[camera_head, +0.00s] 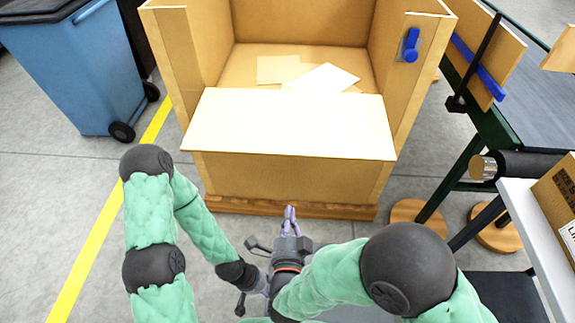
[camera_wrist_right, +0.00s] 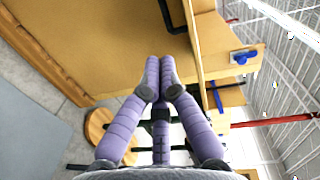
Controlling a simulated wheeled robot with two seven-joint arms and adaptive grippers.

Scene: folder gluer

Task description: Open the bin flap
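The bin is a large tan box (camera_head: 210,45) with its inside visible at the top and back. A pale board (camera_head: 290,120), which looks like the flap, spans its front opening above the front wall (camera_head: 290,175). A blue latch (camera_head: 410,45) sits on the right post and also shows in the right wrist view (camera_wrist_right: 243,57). A black handle (camera_wrist_right: 172,14) is on the bin's front. My right gripper (camera_head: 290,210) has its purple fingertips (camera_wrist_right: 160,68) together, before the lower front, apparently empty. My left gripper (camera_head: 258,282) is low, partly hidden by my right arm; its fingers are unclear.
Flat cardboard sheets (camera_head: 322,77) lie inside the bin. A blue wheeled bin (camera_head: 75,65) stands at left beside a yellow floor line (camera_head: 90,255). A dark conveyor table (camera_head: 535,95) and a white surface with a carton (camera_head: 562,200) are at right.

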